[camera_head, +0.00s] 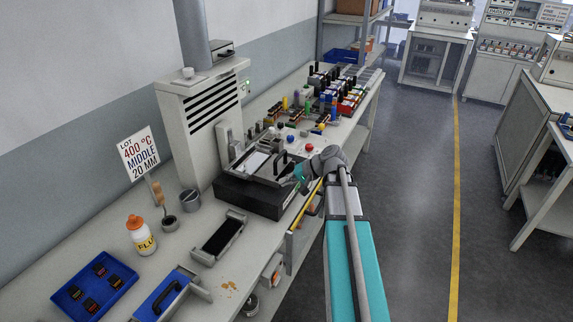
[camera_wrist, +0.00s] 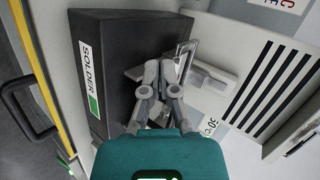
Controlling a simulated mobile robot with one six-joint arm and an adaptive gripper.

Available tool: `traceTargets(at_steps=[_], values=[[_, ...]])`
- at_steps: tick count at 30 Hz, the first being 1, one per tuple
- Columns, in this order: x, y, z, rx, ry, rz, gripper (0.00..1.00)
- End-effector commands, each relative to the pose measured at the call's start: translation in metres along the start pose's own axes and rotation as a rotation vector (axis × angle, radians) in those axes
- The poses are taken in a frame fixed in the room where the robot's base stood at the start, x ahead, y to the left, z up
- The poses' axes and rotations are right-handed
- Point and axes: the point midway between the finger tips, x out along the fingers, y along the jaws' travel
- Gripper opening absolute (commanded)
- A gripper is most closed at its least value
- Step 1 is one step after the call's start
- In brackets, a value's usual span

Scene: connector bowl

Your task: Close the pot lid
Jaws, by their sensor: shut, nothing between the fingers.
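The solder pot is a black box (camera_head: 247,194) on the bench, with a bright metal opening in its top. In the wrist view its dark body (camera_wrist: 120,45) carries a white SOLDER label on the left. A dark plate with a handle (camera_head: 281,163), which looks like the lid, shows at the pot's right rear in the head view; its exact angle is hard to tell. My gripper (camera_head: 297,175) is at the pot's right end. In the wrist view my gripper (camera_wrist: 158,66) is shut and empty, in front of light metal parts at the pot; contact cannot be told.
A grey vented unit (camera_head: 203,115) stands behind the pot. A dark tray (camera_head: 222,237), flux bottle (camera_head: 141,236), metal cup (camera_head: 190,201) and blue tray (camera_head: 70,296) lie nearer. Connectors (camera_head: 310,105) crowd the bench beyond. A yellow rail (camera_head: 304,207) runs along the front edge.

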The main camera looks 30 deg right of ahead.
Motion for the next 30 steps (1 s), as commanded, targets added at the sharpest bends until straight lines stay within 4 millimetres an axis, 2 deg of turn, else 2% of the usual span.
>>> traceTargets(at_steps=[1,6,12,19,30], values=[[-0.007,0.012,-0.018,0.026,0.032,-0.049,0.00],[-0.044,0.031,-0.058,0.098,0.127,-0.212,0.00],[-0.085,0.048,-0.091,0.152,0.215,-0.358,0.00],[-0.107,0.054,-0.103,0.174,0.255,-0.428,0.00],[-0.107,0.054,-0.104,0.174,0.256,-0.431,0.00]])
